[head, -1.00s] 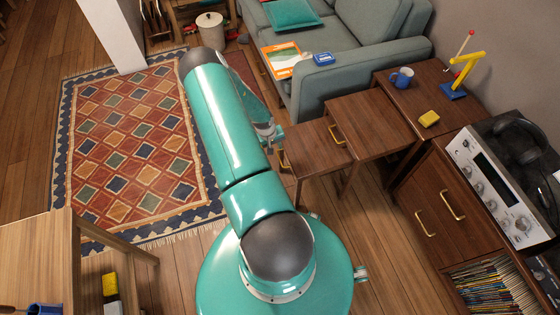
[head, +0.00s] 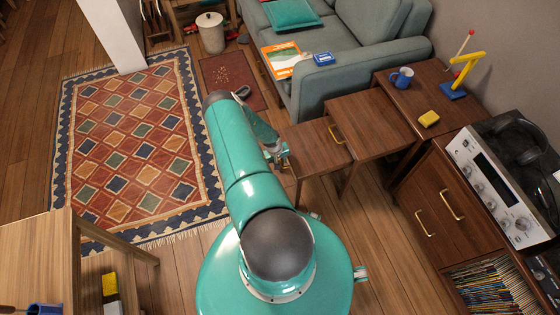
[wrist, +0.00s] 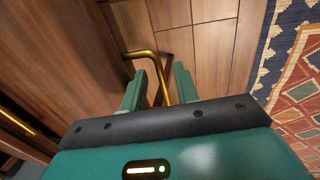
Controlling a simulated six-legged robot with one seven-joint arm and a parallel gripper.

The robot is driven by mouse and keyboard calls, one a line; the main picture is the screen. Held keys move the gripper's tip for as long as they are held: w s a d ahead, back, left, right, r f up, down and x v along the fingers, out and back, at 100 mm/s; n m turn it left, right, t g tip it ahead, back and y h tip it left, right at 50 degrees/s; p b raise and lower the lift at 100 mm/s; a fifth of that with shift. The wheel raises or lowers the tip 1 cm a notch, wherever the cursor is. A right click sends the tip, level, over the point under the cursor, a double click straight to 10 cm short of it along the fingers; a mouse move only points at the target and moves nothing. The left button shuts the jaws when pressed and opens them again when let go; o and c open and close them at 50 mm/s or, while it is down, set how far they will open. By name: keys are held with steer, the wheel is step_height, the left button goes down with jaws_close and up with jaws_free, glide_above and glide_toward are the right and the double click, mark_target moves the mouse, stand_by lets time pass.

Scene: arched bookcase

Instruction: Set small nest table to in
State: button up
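The small nest table (head: 308,149) is dark wood and stands drawn out to the left of the medium nest table (head: 372,120). The large nest table (head: 428,84) is behind them at the right. My gripper (head: 283,160) is at the left edge of the small table. In the wrist view, my gripper (wrist: 161,72) has its fingers apart, with the small table's bent brass handle (wrist: 141,53) passing between them. A gap seems to remain beside the handle; contact is not clear. My arm partly hides the small table's left side in the head view.
A grey sofa (head: 345,60) is behind the tables. A cabinet (head: 440,205) stands at right. The patterned rug (head: 135,145) at left is clear.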

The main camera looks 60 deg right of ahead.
jaws_close()
stand_by(0.3)
